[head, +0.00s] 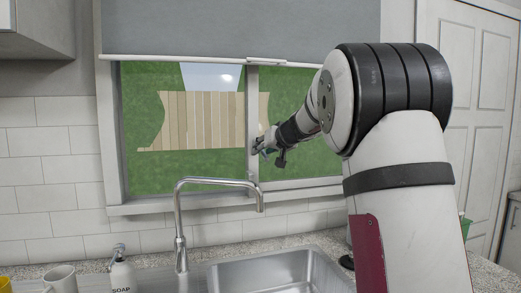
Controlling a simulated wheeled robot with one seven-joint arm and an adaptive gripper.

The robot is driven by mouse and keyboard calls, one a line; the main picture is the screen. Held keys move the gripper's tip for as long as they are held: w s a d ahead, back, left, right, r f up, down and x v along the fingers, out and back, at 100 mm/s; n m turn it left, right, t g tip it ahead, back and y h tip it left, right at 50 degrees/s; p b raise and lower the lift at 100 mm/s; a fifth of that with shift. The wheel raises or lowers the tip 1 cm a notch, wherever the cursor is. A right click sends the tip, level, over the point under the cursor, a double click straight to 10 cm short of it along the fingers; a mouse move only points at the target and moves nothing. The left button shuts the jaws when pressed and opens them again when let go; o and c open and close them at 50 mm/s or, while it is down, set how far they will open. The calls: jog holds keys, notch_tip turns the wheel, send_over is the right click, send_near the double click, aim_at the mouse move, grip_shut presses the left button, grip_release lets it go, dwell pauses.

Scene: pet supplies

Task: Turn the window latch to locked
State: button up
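The window (112,135) has white frames and stands behind the sink. Its middle upright (252,100) divides the two panes. My gripper (259,151) is at this upright, at about mid-height of the panes. It is small in the picture and partly covered by my own arm, which reaches in from the right. I cannot make out the latch; it may be hidden at the gripper. I cannot tell whether the fingers are open or shut, or whether they touch anything.
A tall metal faucet (181,225) rises in front of the window, left of my gripper. Below are the steel sink (275,270), a soap bottle (121,275), a white mug (62,279) and a yellow cup (5,285). A grey blind (220,28) covers the window's top.

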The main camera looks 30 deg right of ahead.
jog(key=shift+x, duration=1.25)
jog(key=shift+c, duration=0.3)
grip_shut()
jog(key=shift+w+d+f+b, duration=0.1)
jog(key=shift+d+b, duration=0.05)
jog(key=shift+b, duration=0.45)
